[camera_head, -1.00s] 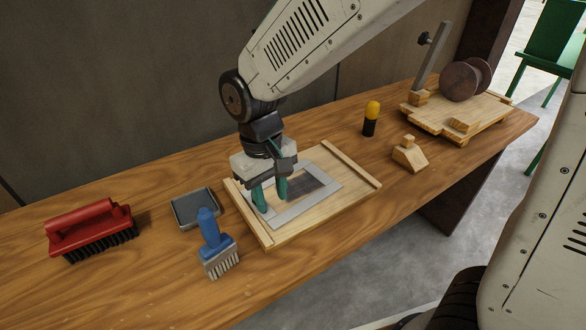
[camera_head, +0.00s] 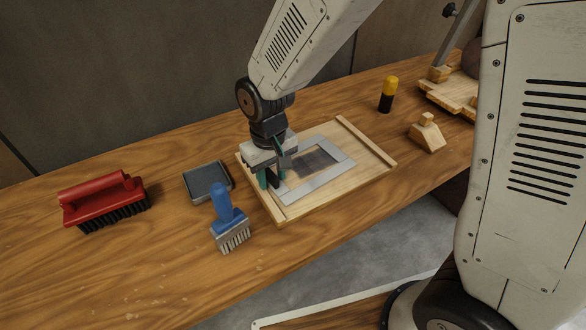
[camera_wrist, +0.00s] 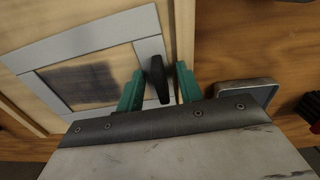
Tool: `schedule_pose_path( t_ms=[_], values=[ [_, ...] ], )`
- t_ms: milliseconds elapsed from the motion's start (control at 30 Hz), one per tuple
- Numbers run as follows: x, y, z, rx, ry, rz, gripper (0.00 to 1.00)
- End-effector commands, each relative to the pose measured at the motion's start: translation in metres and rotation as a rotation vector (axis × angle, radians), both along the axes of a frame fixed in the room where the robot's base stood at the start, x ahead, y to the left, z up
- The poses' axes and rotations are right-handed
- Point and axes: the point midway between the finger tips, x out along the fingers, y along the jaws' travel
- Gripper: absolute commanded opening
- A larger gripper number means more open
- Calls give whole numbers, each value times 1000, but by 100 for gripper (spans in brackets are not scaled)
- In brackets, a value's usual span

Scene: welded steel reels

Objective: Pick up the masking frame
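The masking frame (camera_head: 333,178) is a flat grey rectangular frame lying on a wooden board with raised side strips (camera_head: 378,148). A dark grey patch shows through its opening. In the wrist view the frame (camera_wrist: 95,41) fills the upper left, with an upright black handle (camera_wrist: 158,80) at its near side. My gripper (camera_head: 271,184) is low over the frame's left side. Its two teal fingers (camera_wrist: 157,88) are open on either side of the black handle, with small gaps visible. In the head view my gripper partly hides the handle and the frame's left end.
A shallow grey tray (camera_head: 207,181) lies close left of the board. A blue-handled brush (camera_head: 228,220) stands in front, and a red brush (camera_head: 102,199) is further left. A yellow-and-black marker (camera_head: 388,95) and a small wooden block (camera_head: 427,134) are to the right.

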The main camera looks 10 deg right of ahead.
Motion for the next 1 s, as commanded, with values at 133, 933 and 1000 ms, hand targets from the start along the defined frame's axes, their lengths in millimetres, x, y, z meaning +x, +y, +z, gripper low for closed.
schedule_pose_path(
  t_ms=[133, 933, 1000],
  values=[
    [0, 1, 0, 0, -1, 2, 36],
    [1, 1, 16, 2, -3, 2, 0],
    [1, 1, 22, 2, -3, 1, 0]
  ],
)
